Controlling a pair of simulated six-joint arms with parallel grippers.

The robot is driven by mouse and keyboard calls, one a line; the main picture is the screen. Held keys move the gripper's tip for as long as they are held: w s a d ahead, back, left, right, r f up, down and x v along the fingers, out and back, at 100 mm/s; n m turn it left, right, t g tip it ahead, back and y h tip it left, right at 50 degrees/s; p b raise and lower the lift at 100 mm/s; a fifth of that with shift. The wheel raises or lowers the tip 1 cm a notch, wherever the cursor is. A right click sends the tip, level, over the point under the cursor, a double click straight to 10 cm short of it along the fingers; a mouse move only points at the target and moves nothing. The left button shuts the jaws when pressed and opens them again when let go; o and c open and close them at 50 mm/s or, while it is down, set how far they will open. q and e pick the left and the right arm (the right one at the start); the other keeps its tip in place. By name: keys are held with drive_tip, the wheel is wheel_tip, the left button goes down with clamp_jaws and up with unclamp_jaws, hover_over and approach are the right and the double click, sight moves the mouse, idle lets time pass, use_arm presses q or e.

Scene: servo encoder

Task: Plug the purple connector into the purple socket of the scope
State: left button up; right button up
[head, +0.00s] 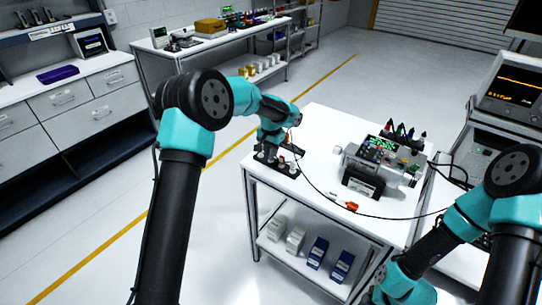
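My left gripper (274,157) points down over the near left corner of the white table; its fingers are dark and small, so I cannot tell whether they are open or hold anything. A thin black cable (325,194) runs from beside it across the table to the right. An orange-red connector (351,206) lies near the table's front edge by the cable. I cannot make out a purple connector or a purple socket. An instrument with a lit orange screen (514,92), possibly the scope, stands at the right. My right gripper is not visible; its wrist is at the bottom edge.
White and blue boxes stand on the lower shelf (290,254).

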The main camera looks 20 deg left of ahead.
use_arm(q)
clamp_jaws()
drive_tip(key=shift+r, duration=0.15)
drive_tip(key=shift+r, duration=2.65)
